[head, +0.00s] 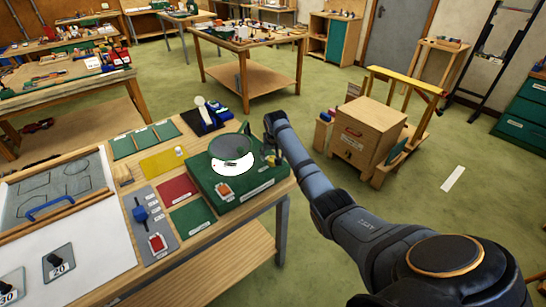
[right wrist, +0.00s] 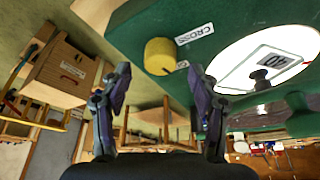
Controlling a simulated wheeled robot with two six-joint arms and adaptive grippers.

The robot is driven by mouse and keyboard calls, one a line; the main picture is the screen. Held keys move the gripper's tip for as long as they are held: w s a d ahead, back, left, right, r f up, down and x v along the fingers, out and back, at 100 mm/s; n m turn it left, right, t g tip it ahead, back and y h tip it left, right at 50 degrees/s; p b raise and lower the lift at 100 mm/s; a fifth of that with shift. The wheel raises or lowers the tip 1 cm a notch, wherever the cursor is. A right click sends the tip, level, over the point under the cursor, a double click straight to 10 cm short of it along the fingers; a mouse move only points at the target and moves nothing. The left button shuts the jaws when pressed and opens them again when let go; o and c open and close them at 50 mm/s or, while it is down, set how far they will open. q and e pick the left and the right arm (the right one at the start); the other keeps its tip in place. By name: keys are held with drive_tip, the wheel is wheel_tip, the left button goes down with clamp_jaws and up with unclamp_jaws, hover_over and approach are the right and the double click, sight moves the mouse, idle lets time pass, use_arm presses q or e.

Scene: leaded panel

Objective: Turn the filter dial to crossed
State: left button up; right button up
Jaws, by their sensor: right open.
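A green box (head: 207,178) stands on the right end of the near workbench, with a round glass disc (head: 231,147) above a white disc (head: 232,168). In the right wrist view the filter dial (right wrist: 160,54) is a yellow round knob on the green box's face. A label starting "CROSS" (right wrist: 195,33) sits beside it. My right gripper (right wrist: 160,79) is open, its two fingers apart, with the dial showing beyond and between the tips. They look clear of the dial. In the head view my right gripper (head: 271,148) is at the box's right edge, and I cannot make out the dial there. My left gripper is out of view.
A piece marked 40 (right wrist: 279,61) with a black knob is on the white disc. Red and green panels (head: 178,190), a grey plate with a blue slider (head: 142,213) and a light board (head: 70,255) cover the bench to the left. A wooden cabinet (head: 365,130) stands on the floor at right.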

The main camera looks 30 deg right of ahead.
drive_tip(key=shift+x, duration=1.55)
drive_tip(key=c, duration=1.2)
drive_tip(key=shift+o, duration=0.2)
